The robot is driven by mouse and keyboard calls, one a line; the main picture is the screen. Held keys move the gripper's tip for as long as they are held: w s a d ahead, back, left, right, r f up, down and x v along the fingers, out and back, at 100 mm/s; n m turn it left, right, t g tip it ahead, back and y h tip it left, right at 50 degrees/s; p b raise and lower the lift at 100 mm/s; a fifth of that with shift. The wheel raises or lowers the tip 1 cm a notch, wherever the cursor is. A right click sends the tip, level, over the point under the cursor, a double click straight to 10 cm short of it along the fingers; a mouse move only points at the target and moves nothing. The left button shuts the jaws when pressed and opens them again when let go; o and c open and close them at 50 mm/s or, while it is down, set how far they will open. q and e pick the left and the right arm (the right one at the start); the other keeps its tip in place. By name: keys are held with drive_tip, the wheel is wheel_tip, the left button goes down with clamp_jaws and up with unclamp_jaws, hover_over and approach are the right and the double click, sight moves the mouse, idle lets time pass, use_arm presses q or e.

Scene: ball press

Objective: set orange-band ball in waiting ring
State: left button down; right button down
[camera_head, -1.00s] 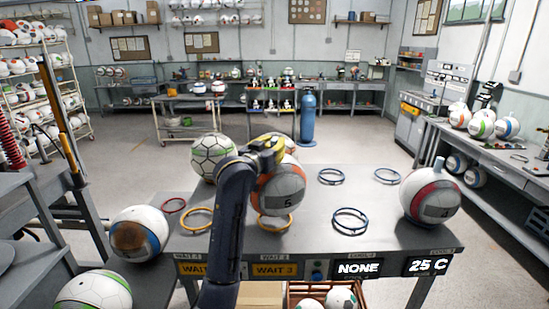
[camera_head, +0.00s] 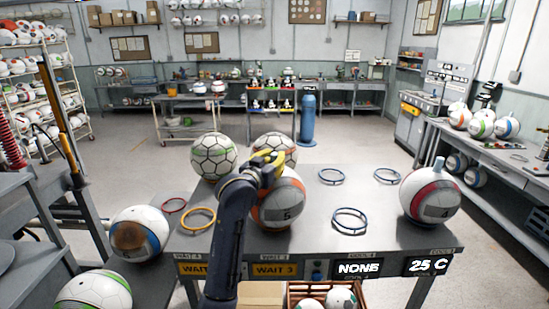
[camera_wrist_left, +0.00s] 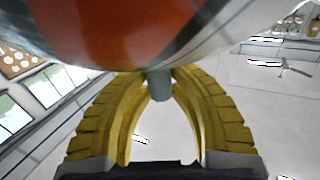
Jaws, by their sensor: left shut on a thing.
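The orange-band ball (camera_head: 278,208), marked 5, is low over the front middle of the grey table (camera_head: 315,215), above the right WAIT 3 label (camera_head: 274,270). It covers the ring at that spot, so I cannot tell whether it touches the ring. My left gripper (camera_head: 274,166) is at the top of the ball. In the left wrist view its yellow fingers (camera_wrist_left: 160,82) are shut on the grey stem (camera_wrist_left: 160,86) of the ball, whose orange band (camera_wrist_left: 125,30) fills the upper part. My right gripper is not in view.
An empty orange ring (camera_head: 199,219) lies left of my arm, with a red ring (camera_head: 174,205) behind it. A blue ring (camera_head: 350,220) is empty on the right, near a red-band ball (camera_head: 430,196). A green-lined ball (camera_head: 213,156) stands behind. A blue-and-brown ball (camera_head: 138,234) is at left.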

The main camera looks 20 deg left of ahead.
use_arm(q)
drive_tip(key=c, duration=1.3)
unclamp_jaws()
drive_tip(key=shift+r, duration=0.1)
drive_tip(key=shift+r, duration=0.2)
drive_tip(key=s, duration=0.4)
drive_tip(key=s+a, duration=0.1)
drive_tip(key=s, duration=0.7)
drive_tip(key=shift+a, duration=0.3)
